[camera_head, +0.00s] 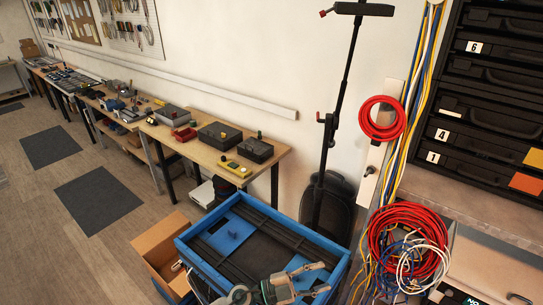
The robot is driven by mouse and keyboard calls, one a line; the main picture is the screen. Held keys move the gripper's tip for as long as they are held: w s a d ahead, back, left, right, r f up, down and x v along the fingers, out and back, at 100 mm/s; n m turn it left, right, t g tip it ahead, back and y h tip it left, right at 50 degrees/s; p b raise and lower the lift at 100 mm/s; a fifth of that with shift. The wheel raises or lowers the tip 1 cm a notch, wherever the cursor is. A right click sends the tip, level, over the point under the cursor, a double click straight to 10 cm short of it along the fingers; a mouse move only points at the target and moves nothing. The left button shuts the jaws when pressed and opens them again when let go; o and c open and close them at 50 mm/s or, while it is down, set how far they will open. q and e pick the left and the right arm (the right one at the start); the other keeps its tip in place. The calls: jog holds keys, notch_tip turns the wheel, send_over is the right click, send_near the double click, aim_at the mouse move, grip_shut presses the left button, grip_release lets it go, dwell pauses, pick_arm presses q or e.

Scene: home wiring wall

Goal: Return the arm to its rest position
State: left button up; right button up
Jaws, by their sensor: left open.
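My left gripper (325,277) shows at the bottom middle of the head view. Its two grey-green fingers are spread apart and point to the right, with nothing between them. It is over the near right part of a blue-rimmed cart (196,229) with a dark top. My right gripper is not in view.
Red, white, blue and yellow cables (408,240) hang in coils at the right, beside a black drawer cabinet (490,80). A black stand (328,130) rises behind the cart. An open cardboard box (160,243) is left of it. A workbench (205,152) with cases lines the wall.

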pick_arm(q)
jog(key=w+a+f+n+t+y, duration=0.2)
jog(key=w+a+n+t+y, duration=0.1)
jog(key=a+n+t+y, duration=0.45)
jog(key=w+a+f+n+t+y, duration=0.25)
jog(key=a+n+t+y, duration=0.25)
jog(key=a+n+t, duration=0.45)
jog(key=s+a+f+n+g+y, duration=0.3)
jog(key=s+a+f+g, duration=0.1)
jog(key=a+f, duration=0.25)
jog(key=s+a+f+n+g+y, duration=0.3)
jog(key=s+a+f+g+y, duration=0.15)
jog(key=f, duration=0.35)
jog(key=s+a+f+g, duration=0.3)
jog(key=s+f+g, duration=0.2)
jog(key=s, duration=0.5)
jog(key=s+a+f+g, duration=0.35)
jog(key=s+f, duration=0.25)
jog(key=s, duration=0.4)
notch_tip(320, 180, down, 24)
jog(key=s+g, duration=0.1)
jog(key=g, duration=0.1)
jog(key=s+a+f, duration=0.2)
jog(key=s+f, duration=1.4)
jog(key=s, duration=0.2)
jog(key=shift+a+f+g, duration=0.2)
jog(key=shift+f+g, duration=0.2)
